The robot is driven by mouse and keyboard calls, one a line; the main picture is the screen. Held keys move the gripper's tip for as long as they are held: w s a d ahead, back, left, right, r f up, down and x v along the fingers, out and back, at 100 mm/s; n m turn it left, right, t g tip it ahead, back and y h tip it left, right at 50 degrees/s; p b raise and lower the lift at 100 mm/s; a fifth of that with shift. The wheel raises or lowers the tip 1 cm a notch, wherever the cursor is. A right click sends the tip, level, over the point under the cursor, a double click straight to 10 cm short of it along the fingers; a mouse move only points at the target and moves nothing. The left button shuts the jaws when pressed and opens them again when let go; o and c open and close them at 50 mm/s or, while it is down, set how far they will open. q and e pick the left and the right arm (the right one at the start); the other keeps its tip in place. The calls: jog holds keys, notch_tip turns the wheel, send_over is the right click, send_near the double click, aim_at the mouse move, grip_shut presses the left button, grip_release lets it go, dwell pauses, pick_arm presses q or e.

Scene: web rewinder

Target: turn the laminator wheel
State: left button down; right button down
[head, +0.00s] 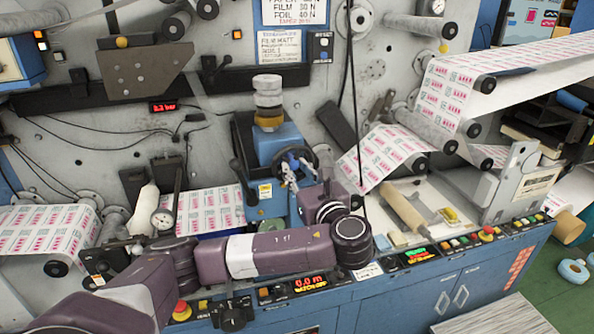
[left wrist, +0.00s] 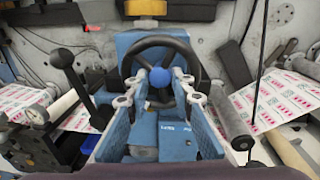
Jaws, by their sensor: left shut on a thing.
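The laminator wheel is a black ring with spokes and a blue hub (head: 312,158), mounted on the front of a blue housing. In the left wrist view the wheel (left wrist: 160,38) fills the upper middle and faces me. My left gripper (head: 290,170) reaches it from the front, and its fingers (left wrist: 162,85) lie on either side of the blue hub. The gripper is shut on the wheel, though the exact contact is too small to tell. My arm hides the lower part of the housing in the head view. My right gripper is not in view.
Printed web runs over rollers at left (head: 50,232) and right (head: 450,95). A dial gauge (head: 162,219) and a black-knobbed lever (left wrist: 68,62) stand left of the wheel. A tan roll (head: 403,212) lies at right on the ledge. A button panel (head: 470,240) runs along the front edge.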

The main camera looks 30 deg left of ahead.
pick_arm(q)
jog(key=n+b, duration=0.1)
jog(key=n, duration=0.4)
jog(key=shift+f+h, duration=0.1)
jog(key=shift+h, duration=0.2)
jog(key=n+b, duration=0.1)
jog(key=n, duration=0.1)
jog(key=n+b, duration=0.1)
jog(key=n, duration=0.2)
jog(key=shift+t+h, duration=0.3)
jog(key=n+b, duration=0.1)
jog(key=n, duration=0.2)
jog(key=n+b, duration=0.2)
jog(key=n, duration=0.1)
jog(key=shift+s+t+h+b, duration=0.1)
jog(key=shift+t+h+b, duration=0.2)
jog(key=shift+h, duration=0.1)
jog(key=n+b, duration=0.2)
jog(key=n, duration=0.1)
jog(key=shift+a+n, duration=0.1)
jog(key=shift+n, duration=0.3)
jog(key=shift+t, duration=0.3)
jog(key=c, duration=2)
grip_release()
jog(key=shift+c, duration=0.2)
jog(key=shift+o, duration=0.4)
